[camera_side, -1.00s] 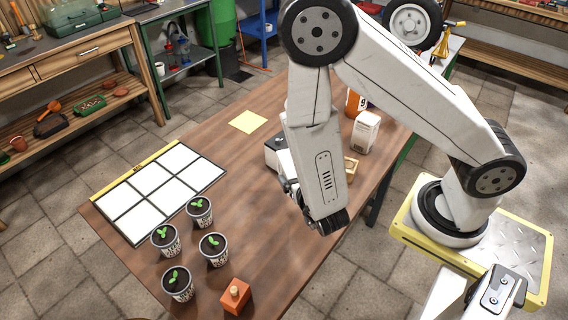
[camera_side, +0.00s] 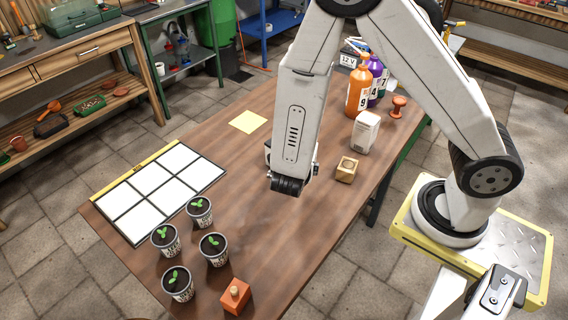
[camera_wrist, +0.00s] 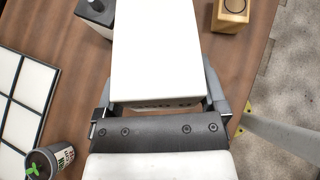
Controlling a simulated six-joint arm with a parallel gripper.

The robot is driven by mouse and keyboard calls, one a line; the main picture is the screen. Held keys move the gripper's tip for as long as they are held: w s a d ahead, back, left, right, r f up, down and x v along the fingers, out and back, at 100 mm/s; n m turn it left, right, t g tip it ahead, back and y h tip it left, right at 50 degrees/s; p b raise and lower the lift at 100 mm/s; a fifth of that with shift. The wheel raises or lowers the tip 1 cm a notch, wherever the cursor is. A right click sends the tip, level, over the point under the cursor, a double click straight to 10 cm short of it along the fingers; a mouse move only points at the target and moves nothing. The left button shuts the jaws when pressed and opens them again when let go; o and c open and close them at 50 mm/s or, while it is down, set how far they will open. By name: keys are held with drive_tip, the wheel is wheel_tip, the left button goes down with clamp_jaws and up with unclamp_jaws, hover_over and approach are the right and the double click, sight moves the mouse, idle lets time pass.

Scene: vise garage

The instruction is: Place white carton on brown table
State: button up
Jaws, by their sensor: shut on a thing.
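The white carton (camera_wrist: 156,48) is between my gripper's fingers (camera_wrist: 160,96) in the wrist view, with dark lettering on its near end. My gripper is shut on it. In the side view my gripper (camera_side: 290,185) is over the middle of the brown table (camera_side: 275,235), and my arm hides almost all of the carton. The table's bare wood also shows in the wrist view (camera_wrist: 68,28). I cannot tell whether the carton touches the table.
A dark-topped box (camera_wrist: 97,12) is close left of the carton; a wooden block (camera_side: 347,169) is right. A white box-shaped container (camera_side: 364,132) and bottles (camera_side: 357,92) stand behind. Potted seedlings (camera_side: 213,248), a white grid panel (camera_side: 160,190) and an orange block (camera_side: 235,295) are left and front.

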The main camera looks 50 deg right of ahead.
drive_tip(key=m+g, duration=0.1)
drive_tip(key=w+d+m+g+y, duration=0.1)
drive_tip(key=m+g, duration=0.1)
drive_tip(key=shift+r, duration=0.1)
drive_tip(key=m+g, duration=0.1)
drive_tip(key=w+m+g+y, duration=0.1)
drive_tip(key=m+y, duration=0.1)
drive_tip(key=m, duration=0.1)
drive_tip(key=shift+w+d+r+g, duration=0.15)
drive_tip(key=shift+w+g, duration=0.1)
drive_tip(key=shift+g, duration=0.15)
drive_tip(key=w+d+r+m+t+y, duration=0.2)
drive_tip(key=w+m, duration=0.4)
drive_tip(key=m, duration=0.4)
drive_tip(key=w+d+r+m+t+y, duration=0.3)
drive_tip(key=w+r+m, duration=0.1)
drive_tip(key=m, duration=0.6)
drive_tip(key=shift+w+r, duration=0.15)
drive_tip(key=shift+w, duration=0.75)
drive_tip(key=shift+m, duration=0.3)
